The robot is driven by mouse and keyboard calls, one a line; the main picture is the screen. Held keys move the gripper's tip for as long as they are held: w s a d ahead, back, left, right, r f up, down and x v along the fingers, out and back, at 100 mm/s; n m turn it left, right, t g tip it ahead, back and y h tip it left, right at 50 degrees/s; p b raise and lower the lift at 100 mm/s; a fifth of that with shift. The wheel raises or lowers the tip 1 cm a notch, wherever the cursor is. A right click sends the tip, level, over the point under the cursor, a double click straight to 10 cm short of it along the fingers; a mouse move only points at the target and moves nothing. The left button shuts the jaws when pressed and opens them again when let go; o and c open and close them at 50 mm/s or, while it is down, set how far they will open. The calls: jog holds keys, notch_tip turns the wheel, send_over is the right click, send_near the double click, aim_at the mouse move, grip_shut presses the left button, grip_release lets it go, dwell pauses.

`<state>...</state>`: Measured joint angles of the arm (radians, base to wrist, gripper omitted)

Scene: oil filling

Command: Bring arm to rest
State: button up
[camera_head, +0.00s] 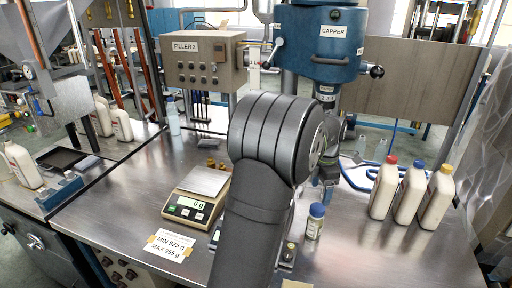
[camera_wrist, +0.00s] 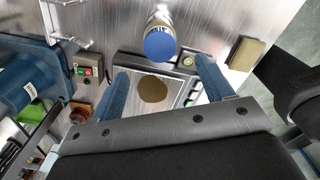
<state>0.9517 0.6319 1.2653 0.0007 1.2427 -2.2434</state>
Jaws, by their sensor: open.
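My gripper shows in the wrist view (camera_wrist: 166,78) with its two blue fingers spread apart. I see nothing gripped between them. A tan round spot (camera_wrist: 152,88) on a grey surface shows between the fingers, below them. A blue-capped bottle (camera_wrist: 160,42) stands beyond the fingertips. In the head view, my dark arm rises from the bottom centre and bends in front of the capper (camera_head: 318,45). Its large joint hides most of my gripper and part of the bench there.
Three white bottles with red (camera_head: 384,190), blue (camera_head: 409,192) and yellow (camera_head: 436,198) caps stand at right. A small blue-capped bottle (camera_head: 314,222) stands close right of my arm. A scale (camera_head: 190,208) reading 0 g is at left. The front right bench (camera_head: 390,260) is clear.

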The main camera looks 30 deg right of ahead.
aim_at(317, 208)
notch_tip(317, 208, down, 11)
jog(key=shift+f, duration=0.1)
jog(key=shift+r, duration=1.85)
jog(key=shift+f, duration=0.1)
